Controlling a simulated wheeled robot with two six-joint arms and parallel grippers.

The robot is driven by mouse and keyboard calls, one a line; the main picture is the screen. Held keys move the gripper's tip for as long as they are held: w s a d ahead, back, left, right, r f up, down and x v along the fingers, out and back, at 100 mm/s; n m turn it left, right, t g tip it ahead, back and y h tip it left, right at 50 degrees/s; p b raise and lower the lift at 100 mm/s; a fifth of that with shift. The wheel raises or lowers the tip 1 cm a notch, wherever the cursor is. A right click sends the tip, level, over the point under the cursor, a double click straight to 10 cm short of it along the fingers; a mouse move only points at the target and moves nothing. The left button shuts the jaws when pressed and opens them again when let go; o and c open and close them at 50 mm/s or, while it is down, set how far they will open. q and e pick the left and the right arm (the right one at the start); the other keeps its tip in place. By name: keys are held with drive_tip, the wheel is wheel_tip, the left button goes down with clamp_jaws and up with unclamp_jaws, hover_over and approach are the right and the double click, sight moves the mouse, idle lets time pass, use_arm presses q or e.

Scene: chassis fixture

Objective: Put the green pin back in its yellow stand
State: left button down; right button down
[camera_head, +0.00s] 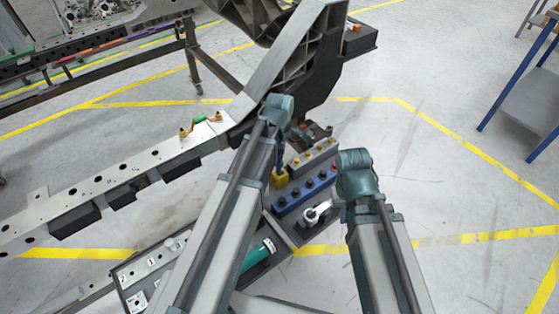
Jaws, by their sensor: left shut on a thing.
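The yellow stand (281,179) sits at the far left end of the parts tray, beside a blue block. My left gripper (280,161) points down just above the stand and is shut on a slim piece, taken to be the green pin. The pin's colour and lower end are too small and too covered to make out, so I cannot tell whether it touches the stand. My right arm ends in a wrist (357,172) to the right of the tray. Its fingers are hidden behind the wrist and arm.
The blue block (304,193) holds several dark knobs. A grey block (314,160) with yellow knobs stands behind it. A white ring-shaped part (318,212) lies in front. The chassis rail (130,178), with a green-and-orange part (201,119), runs left.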

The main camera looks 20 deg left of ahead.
use_arm(q)
drive_tip(key=shift+f+b, duration=1.1)
drive_tip(key=shift+f, duration=0.05)
idle(0.3)
drive_tip(key=shift+c, duration=2.4)
unclamp_jaws()
drive_tip(key=shift+r, duration=0.1)
drive_tip(key=shift+c, duration=0.6)
drive_tip(key=shift+r, duration=0.1)
wheel_tip(320, 180, up, 7)
drive_tip(key=p, duration=0.7)
